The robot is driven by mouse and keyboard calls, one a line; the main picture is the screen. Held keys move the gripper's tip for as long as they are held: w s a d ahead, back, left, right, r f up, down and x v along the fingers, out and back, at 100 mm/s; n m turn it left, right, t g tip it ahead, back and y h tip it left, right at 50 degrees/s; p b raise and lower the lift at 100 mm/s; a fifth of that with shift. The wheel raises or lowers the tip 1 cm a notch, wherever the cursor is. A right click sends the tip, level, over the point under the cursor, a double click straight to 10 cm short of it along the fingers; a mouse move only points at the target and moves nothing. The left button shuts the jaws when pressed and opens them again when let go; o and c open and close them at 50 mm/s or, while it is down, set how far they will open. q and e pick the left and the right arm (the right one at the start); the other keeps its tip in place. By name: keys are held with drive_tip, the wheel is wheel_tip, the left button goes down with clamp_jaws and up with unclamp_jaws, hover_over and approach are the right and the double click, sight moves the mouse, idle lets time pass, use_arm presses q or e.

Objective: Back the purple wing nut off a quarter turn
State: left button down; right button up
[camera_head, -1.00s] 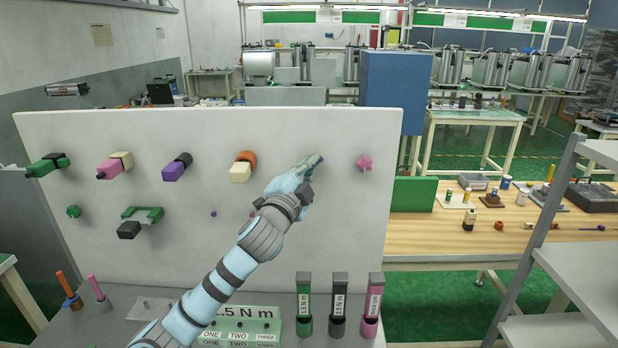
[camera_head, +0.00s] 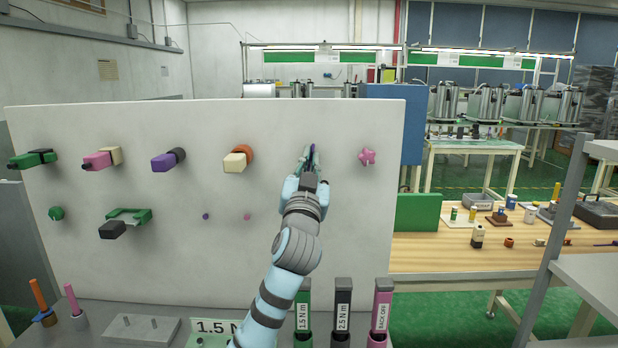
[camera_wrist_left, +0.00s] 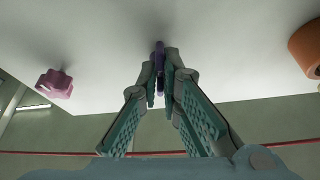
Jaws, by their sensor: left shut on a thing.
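The purple wing nut (camera_wrist_left: 158,52) is on the white upright board (camera_head: 180,125), in the upper row. In the wrist view it shows as a narrow purple strip between my fingertips. My left gripper (camera_head: 310,160) is at the board with its fingers closed on the nut from both sides; the fingertips also show in the wrist view (camera_wrist_left: 160,82). In the head view the fingers hide most of the nut. My right gripper is in neither view.
A pink star knob (camera_head: 367,157) is right of the gripper; a cream block with an orange collar (camera_head: 246,153) is left. More fittings sit further left. Below stand green (camera_head: 303,300), dark (camera_head: 342,300) and pink (camera_head: 381,300) labelled tools. The board around the nut is clear.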

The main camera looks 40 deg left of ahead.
use_arm(q)
drive_tip(key=shift+f+n+g+y+b, duration=0.15)
drive_tip(key=shift+n+g+y+b, duration=0.25)
drive_tip(key=shift+n+b, duration=0.7)
drive_tip(key=shift+n, duration=0.3)
drive_tip(key=c, duration=1.8)
unclamp_jaws()
drive_tip(key=v, duration=1.2)
drive_tip(key=shift+w, duration=0.1)
